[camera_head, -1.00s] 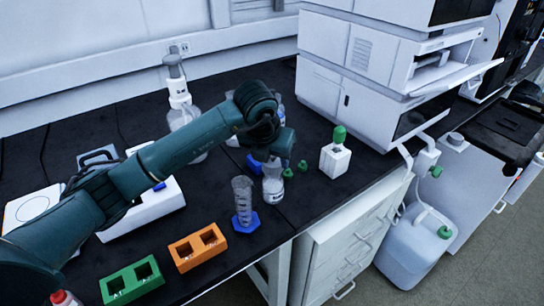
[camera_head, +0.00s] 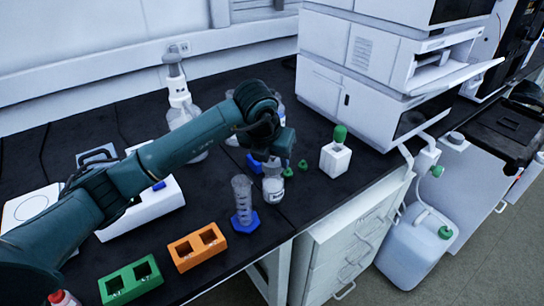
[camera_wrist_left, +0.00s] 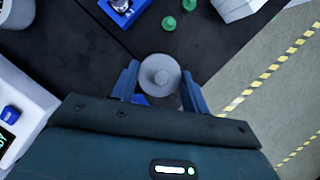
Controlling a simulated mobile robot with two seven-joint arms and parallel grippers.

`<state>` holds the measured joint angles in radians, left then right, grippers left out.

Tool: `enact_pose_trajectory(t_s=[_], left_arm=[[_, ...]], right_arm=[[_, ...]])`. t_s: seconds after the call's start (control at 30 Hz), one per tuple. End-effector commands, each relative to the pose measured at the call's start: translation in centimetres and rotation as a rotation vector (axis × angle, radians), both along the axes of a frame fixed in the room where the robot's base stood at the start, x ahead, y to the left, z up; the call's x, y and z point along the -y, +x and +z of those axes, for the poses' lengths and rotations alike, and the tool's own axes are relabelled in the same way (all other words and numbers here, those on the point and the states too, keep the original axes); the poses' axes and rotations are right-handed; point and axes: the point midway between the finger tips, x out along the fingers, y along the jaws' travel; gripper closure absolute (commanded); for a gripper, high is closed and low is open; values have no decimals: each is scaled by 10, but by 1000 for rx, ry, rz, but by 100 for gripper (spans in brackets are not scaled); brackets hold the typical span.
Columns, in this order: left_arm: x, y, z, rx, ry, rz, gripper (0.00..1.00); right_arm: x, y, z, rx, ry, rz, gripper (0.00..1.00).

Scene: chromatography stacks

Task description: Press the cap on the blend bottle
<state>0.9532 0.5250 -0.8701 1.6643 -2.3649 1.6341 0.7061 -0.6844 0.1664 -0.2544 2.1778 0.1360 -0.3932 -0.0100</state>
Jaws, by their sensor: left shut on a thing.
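In the head view a small clear bottle with a white label (camera_head: 273,190) stands upright on the black bench, directly below my left gripper (camera_head: 273,160). In the head view the gripper hides the bottle's top, so I cannot tell how far the cap sits on the neck. My right gripper is not in view.
A cylinder on a blue hexagonal base (camera_head: 244,219) stands close left of the bottle. Orange (camera_head: 197,246) and green (camera_head: 131,283) racks lie in front. The bench edge is near.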

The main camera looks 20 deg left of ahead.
Motion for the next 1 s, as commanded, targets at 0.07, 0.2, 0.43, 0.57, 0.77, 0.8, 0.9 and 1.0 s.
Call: enact_pose_trajectory(t_s=[0.07, 0.2, 0.43, 0.57, 0.77, 0.8, 0.9, 1.0], left_arm=[[0, 0, -1, 1, 0, 0, 76], [0, 0, 0, 1, 0, 0, 76], [0, 0, 0, 0, 0, 0, 76], [0, 0, 0, 0, 0, 0, 46], [0, 0, 0, 0, 0, 0, 30], [0, 0, 0, 0, 0, 0, 29], [0, 0, 0, 0, 0, 0, 29], [0, 0, 0, 0, 0, 0, 23]], right_arm=[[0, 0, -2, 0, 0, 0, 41], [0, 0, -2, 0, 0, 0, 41], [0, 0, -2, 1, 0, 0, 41], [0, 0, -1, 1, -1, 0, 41], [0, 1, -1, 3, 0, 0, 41], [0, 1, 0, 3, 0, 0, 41], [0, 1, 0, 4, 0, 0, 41], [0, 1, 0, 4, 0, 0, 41]])
